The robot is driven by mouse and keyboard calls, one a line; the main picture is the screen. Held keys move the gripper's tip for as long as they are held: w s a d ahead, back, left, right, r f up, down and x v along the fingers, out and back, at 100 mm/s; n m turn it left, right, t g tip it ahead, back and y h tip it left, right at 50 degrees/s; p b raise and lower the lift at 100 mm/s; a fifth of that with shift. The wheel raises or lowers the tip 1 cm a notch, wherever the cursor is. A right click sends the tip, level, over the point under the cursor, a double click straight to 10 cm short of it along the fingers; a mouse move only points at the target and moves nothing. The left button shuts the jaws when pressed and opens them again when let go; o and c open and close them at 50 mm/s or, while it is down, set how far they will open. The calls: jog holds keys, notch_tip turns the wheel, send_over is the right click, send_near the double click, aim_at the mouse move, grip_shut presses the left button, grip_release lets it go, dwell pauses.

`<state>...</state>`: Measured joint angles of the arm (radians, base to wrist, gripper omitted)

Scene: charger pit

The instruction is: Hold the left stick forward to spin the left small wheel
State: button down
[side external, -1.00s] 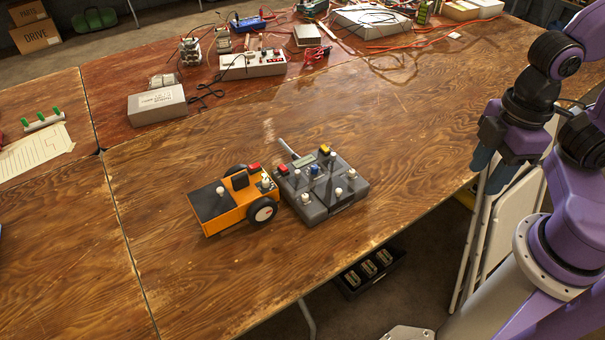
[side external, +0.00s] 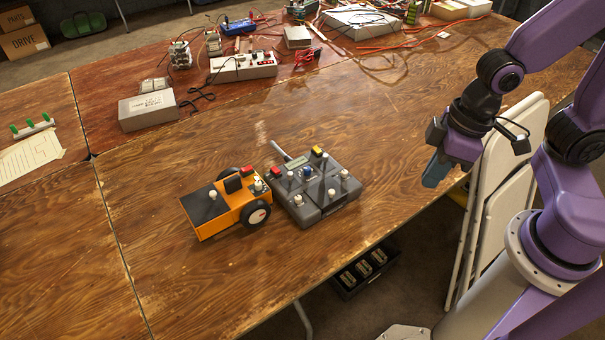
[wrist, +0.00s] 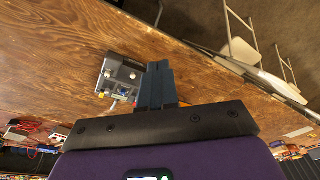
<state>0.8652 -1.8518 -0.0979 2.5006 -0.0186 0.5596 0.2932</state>
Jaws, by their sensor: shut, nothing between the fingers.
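The dark grey remote control (side external: 318,198) lies on the wooden table, with an antenna, red and yellow buttons, a blue knob and several white-tipped sticks. Its left stick (side external: 298,198) stands near the front left of its top. The orange wheeled car (side external: 222,208) is directly left of the remote, with its near black wheel (side external: 257,215) facing the camera. My gripper (side external: 434,172) is shut and empty, above the table's right edge and well right of the remote. In the wrist view, my fingers (wrist: 157,85) are together and the remote (wrist: 122,75) lies beyond them, to their left.
A grey box (side external: 148,110) and a power strip device (side external: 243,67) stand at the back, among wires and electronics. White folding chairs (side external: 500,190) lean beside the table on the right. The table between my gripper and the remote is clear.

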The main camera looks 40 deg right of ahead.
aim_at(290, 179)
jog(key=w+f+m+t+y, duration=0.2)
jog(key=w+f+m, duration=0.4)
jog(key=w+m, duration=0.3)
jog(key=w+f+m+t+y, duration=0.2)
jog(key=w+f+m+t, duration=0.2)
jog(key=w+f+m, duration=0.3)
jog(key=shift+w+a+f+m, duration=0.2)
jog(key=shift+w+a+m, duration=0.15)
jog(key=shift+w+m, duration=1.1)
jog(key=x, duration=1)
jog(key=shift+w+a, duration=0.1)
jog(key=shift+w, duration=0.15)
jog(key=shift+w+a+r, duration=0.1)
jog(key=shift+w+a, duration=0.55)
jog(key=shift+w, duration=0.25)
jog(key=shift+w+a, duration=0.4)
jog(key=shift+w, duration=0.15)
